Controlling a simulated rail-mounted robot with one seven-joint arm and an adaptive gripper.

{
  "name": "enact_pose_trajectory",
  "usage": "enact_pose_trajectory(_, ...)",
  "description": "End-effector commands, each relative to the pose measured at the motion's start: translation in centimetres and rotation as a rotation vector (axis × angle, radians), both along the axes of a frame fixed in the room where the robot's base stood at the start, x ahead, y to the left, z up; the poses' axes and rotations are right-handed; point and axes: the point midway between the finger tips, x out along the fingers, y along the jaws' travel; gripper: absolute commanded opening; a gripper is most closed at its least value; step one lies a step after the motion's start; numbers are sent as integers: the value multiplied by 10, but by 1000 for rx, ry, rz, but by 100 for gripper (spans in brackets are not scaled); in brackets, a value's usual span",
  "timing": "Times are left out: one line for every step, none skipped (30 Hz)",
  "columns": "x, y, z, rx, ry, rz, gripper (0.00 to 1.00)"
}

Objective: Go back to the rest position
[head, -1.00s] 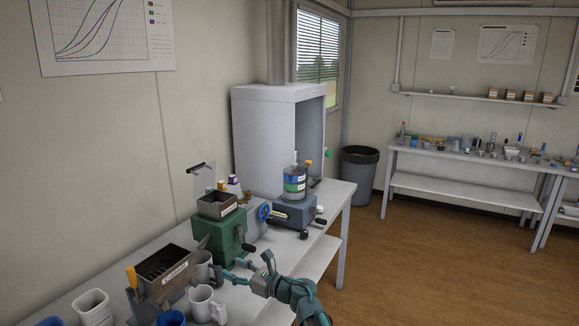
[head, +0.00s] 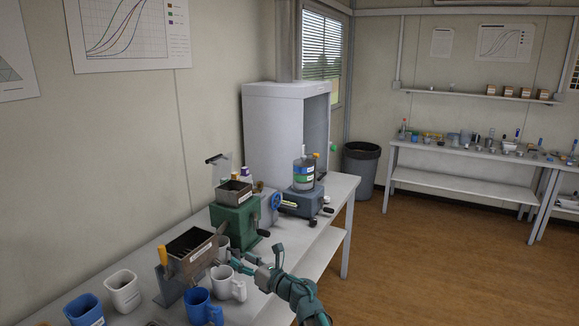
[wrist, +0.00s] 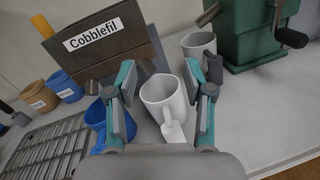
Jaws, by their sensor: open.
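My gripper (head: 238,261) is open over the bench (head: 318,250), close by two white mugs. In the wrist view its two fingers (wrist: 160,80) stand apart. The nearer white mug (wrist: 163,98) shows in the gap between them, with its handle towards the camera. I cannot tell whether the fingers reach down around it or stay short of it. Nothing is visibly gripped. The other white mug (wrist: 198,48) stands behind the right finger, near the green machine. The nearer mug also shows in the head view (head: 221,285).
A box labelled "Cobblefil" (wrist: 110,45), a blue mug (head: 203,308), other cups (head: 122,290) and a green crank machine (head: 236,222) crowd the bench. A grey device (head: 305,203) with a canister and a white cabinet (head: 275,140) stand farther back. The floor at right is clear.

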Motion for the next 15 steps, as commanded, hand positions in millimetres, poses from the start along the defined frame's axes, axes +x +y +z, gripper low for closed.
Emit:
enact_pose_trajectory(5,-6,2,41,38,-40,52)
enact_pose_trajectory(9,-10,3,70,64,-66,52)
enact_pose_trajectory(14,-16,4,110,99,-103,52)
enact_pose_trajectory(18,-21,5,145,128,-133,52)
enact_pose_trajectory(22,-26,5,178,157,-162,52)
enact_pose_trajectory(26,-34,4,229,200,-205,52)
enact_pose_trajectory(30,-41,1,270,236,-240,52)
enact_pose_trajectory(34,-48,-3,314,277,-278,52)
enact_pose_trajectory(38,-60,-10,379,335,-334,52)
enact_pose_trajectory(41,-70,-18,433,384,-380,52)
enact_pose_trajectory(44,-81,-28,492,437,-432,52)
enact_pose_trajectory(47,-98,-46,580,516,-510,52)
enact_pose_trajectory(47,-113,-62,647,577,-574,52)
enact_pose_trajectory(47,-126,-78,714,636,-636,52)
enact_pose_trajectory(45,-144,-101,795,708,-717,52)
